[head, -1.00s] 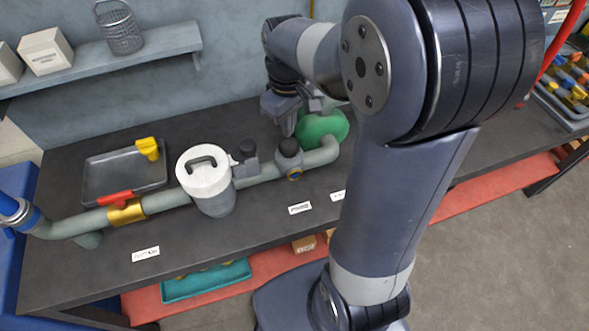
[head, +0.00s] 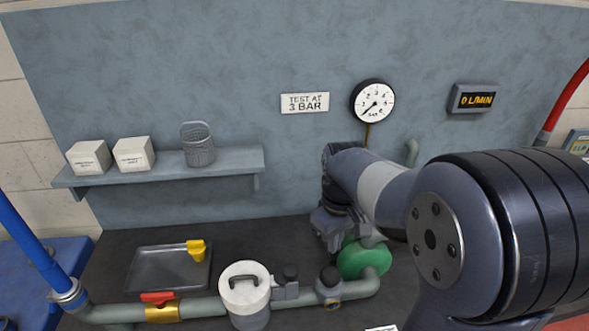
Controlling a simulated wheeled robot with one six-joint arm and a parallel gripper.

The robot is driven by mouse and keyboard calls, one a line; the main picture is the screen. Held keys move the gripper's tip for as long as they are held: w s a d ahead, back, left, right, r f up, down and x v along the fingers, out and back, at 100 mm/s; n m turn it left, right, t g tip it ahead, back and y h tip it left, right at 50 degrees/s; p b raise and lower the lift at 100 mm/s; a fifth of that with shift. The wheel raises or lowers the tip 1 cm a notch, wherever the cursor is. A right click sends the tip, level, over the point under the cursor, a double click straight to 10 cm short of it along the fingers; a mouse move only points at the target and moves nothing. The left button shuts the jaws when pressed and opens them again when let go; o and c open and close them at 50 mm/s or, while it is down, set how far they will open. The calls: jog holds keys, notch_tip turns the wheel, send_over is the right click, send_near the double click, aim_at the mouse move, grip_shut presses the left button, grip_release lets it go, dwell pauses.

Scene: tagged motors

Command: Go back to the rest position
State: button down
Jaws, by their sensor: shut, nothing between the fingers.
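My arm reaches in from the lower right, and my gripper (head: 332,238) hangs over the dark bench near the green round part (head: 362,257) on the pipe. The gripper is shut and holds nothing; its fingertips are small and partly merge with the dark parts behind. The green part is partly hidden behind my arm and gripper; I cannot tell whether the gripper touches it.
A grey pipe (head: 205,308) runs along the bench (head: 225,235) with a white-lidded filter housing (head: 245,292) and a red-handled brass valve (head: 162,309). A grey tray (head: 160,270) holds a yellow-handled valve (head: 196,250).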

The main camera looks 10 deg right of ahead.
aim_at(330, 273)
jog(key=shift+f+b, duration=3.25)
jog(key=shift+f, duration=0.6)
